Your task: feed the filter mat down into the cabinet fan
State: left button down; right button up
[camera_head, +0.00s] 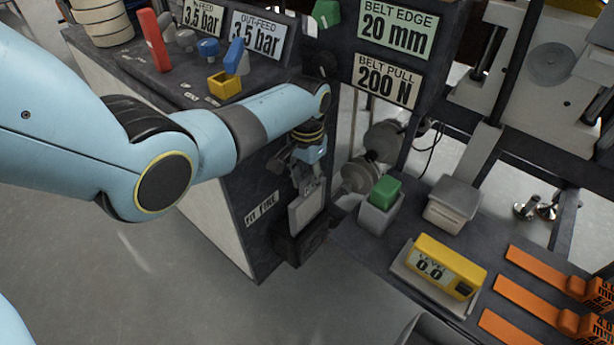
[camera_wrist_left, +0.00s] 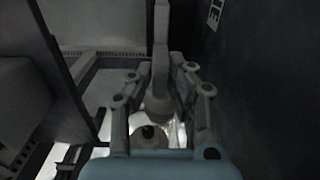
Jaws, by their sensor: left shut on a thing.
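The filter mat (camera_head: 306,208) is a light grey flat panel with a small label near its top. It hangs upright, low beside the dark cabinet's side. My left gripper (camera_head: 308,178) points down and is shut on its upper part. The cabinet fan (camera_head: 299,244) looks like the dark housing low on the cabinet's side, directly under the mat. I cannot tell whether the mat's lower edge has entered it. In the left wrist view, the mat (camera_wrist_left: 161,45) shows edge-on between the gripper's fingers (camera_wrist_left: 160,80). My right gripper is not in view.
The cabinet (camera_head: 225,160) stands close beside the gripper, with a "FIT EDGE" label (camera_head: 262,208) and coloured controls on top. To the right, a dark bench holds a green block (camera_head: 386,190), a yellow level gauge (camera_head: 440,268) and orange tools (camera_head: 550,285).

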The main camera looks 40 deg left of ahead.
aim_at(307, 208)
pick_arm(q)
jog(key=shift+f+b, duration=1.05)
jog(key=shift+f, duration=0.55)
jog(key=shift+f+b, duration=1.5)
jog(key=shift+f, duration=0.5)
jog(key=shift+f+b, duration=1.45)
jog(key=shift+f, duration=0.5)
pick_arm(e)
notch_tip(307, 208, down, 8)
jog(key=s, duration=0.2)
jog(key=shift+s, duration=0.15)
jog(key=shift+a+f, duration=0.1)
pick_arm(q)
jog(key=c, duration=1.2)
grip_release()
notch_tip(307, 208, up, 12)
jog(key=shift+f, duration=0.1)
